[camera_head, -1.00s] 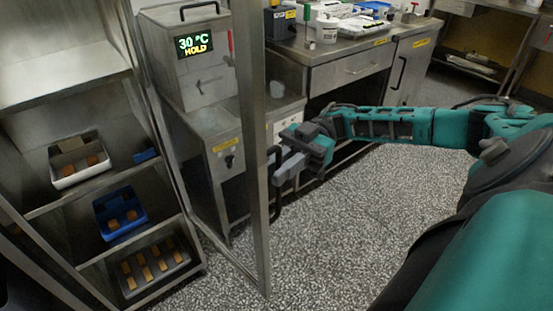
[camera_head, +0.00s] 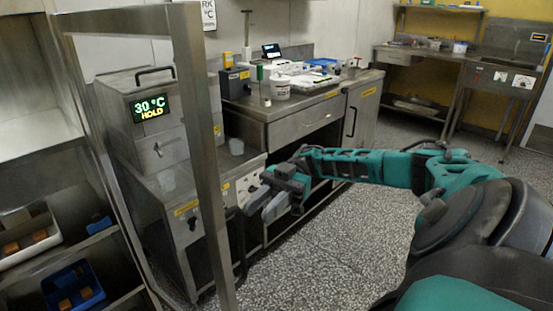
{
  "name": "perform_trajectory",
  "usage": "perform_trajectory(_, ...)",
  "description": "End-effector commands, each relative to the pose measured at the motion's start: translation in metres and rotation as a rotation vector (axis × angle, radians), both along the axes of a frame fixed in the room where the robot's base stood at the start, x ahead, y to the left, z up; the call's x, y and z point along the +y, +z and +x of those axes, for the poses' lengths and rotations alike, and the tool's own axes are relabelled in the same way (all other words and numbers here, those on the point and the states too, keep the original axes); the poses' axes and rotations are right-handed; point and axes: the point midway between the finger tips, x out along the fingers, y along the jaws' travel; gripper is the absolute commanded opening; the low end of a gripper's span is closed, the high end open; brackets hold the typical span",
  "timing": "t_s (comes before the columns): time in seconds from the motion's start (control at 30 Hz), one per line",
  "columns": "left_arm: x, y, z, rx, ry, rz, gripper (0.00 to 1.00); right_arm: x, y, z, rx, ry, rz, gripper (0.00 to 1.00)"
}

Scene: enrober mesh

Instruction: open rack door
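The rack door (camera_head: 203,150) is a tall steel frame that stands swung out from the rack (camera_head: 60,165) at the left. Its dark handle (camera_head: 241,235) is on the door's right side, partly hidden by the frame and my gripper. My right gripper (camera_head: 257,214) is just right of the door, by the top of the handle. Its two grey fingers show apart with a gap between them, and I see nothing held. Whether a fingertip touches the handle is unclear. My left gripper is not in view.
The rack holds a white tray (camera_head: 28,258) and a blue tray (camera_head: 85,303) with brown pieces. A steel machine (camera_head: 120,110) reading 30 °C HOLD stands behind the door. A steel counter (camera_head: 300,106) runs behind my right arm. Speckled floor (camera_head: 330,245) is clear to the right.

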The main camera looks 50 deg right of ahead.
Motion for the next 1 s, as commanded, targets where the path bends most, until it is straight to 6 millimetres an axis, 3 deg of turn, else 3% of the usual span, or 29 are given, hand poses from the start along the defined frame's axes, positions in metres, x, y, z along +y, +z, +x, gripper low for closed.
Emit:
perform_trajectory(0.2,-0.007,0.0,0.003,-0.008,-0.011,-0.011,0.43,-0.036,-0.001,0.006,-0.003,-0.003,0.001,0.29)
perform_trajectory(0.4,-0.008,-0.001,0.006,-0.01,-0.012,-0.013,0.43,-0.053,-0.001,0.008,-0.001,-0.001,0.0,0.29)
perform_trajectory(1.0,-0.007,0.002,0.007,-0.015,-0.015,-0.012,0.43,-0.058,0.0,0.008,0.0,0.001,0.001,0.29)
